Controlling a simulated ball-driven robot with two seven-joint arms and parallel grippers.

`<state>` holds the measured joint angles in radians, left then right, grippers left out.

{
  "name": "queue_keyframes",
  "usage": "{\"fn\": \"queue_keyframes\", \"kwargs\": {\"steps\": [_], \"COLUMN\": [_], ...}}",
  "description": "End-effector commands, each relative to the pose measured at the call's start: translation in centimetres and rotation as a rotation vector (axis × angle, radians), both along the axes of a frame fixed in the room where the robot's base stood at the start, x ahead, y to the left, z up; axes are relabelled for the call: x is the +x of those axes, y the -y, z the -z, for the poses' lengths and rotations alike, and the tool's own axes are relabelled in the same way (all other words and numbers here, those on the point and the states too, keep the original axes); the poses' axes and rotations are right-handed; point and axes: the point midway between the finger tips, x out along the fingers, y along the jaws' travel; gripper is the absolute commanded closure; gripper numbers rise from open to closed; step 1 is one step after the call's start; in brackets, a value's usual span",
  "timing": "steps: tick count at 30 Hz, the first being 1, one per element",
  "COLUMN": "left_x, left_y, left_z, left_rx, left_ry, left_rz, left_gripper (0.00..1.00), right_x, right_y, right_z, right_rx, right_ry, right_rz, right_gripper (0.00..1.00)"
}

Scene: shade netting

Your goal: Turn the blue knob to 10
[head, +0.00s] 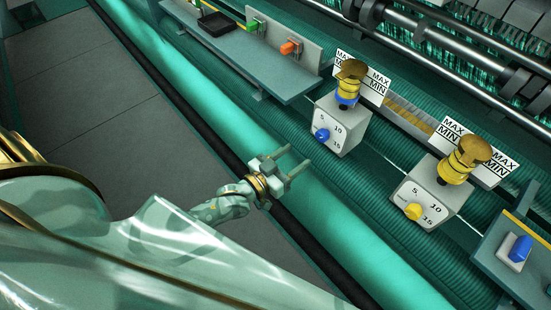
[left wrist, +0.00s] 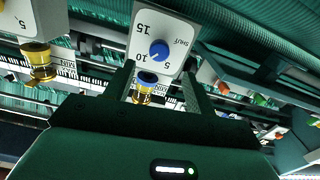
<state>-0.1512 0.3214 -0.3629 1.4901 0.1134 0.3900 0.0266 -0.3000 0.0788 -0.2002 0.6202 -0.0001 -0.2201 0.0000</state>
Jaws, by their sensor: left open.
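The blue knob (head: 321,134) is on the front of a white dial box (head: 345,143) marked 5, 10 and 15. In the left wrist view the blue knob (left wrist: 159,49) appears upside down, with 15, 10, 5 and SHUT around it. A pale mark on it seems to point toward the 10 side, but it is too small to be sure. My left gripper (head: 294,160) is open and empty, apart from the knob and to its lower left. In the left wrist view its two fingers (left wrist: 158,78) point toward the box below the knob. My right gripper is not in view.
A second box with a yellow knob (head: 413,211) stands to the right. Brass-capped fittings and MAX/MIN plates (head: 380,82) rise behind both boxes. A shelf (head: 265,62) has green and orange switches. A blue switch (head: 520,248) is at far right. A green roller (head: 215,115) runs along the front.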

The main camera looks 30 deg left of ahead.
Motion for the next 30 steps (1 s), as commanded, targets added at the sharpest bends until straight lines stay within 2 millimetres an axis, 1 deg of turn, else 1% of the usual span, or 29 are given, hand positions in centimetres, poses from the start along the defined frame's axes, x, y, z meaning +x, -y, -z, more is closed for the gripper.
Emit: {"fn": "queue_keyframes", "kwargs": {"steps": [1,3,6,9,14,28,30], "left_x": [-1.3,-2.8,-4.5,-5.6,-6.2,-6.2,-6.2], "left_y": [-0.4,-1.0,-1.6,-2.0,-2.3,-2.3,-2.2], "left_z": [0.1,0.2,0.1,0.1,0.0,0.0,0.4], "left_rx": [0.001,0.001,0.000,0.002,0.000,0.000,0.016], "left_ry": [-0.003,-0.004,-0.002,-0.002,0.000,-0.001,-0.013], "left_rz": [0.000,0.000,0.000,0.000,0.000,0.000,0.002], "left_gripper": [0.45,0.45,0.45,0.45,0.45,0.45,0.45], "right_x": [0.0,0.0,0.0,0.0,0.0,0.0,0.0], "right_y": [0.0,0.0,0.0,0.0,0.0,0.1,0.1], "right_z": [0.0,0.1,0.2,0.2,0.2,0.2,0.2], "right_rx": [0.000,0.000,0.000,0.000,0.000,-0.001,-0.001], "right_ry": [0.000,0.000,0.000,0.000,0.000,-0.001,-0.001], "right_rz": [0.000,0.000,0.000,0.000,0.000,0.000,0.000], "right_gripper": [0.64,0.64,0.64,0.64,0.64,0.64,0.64]}}
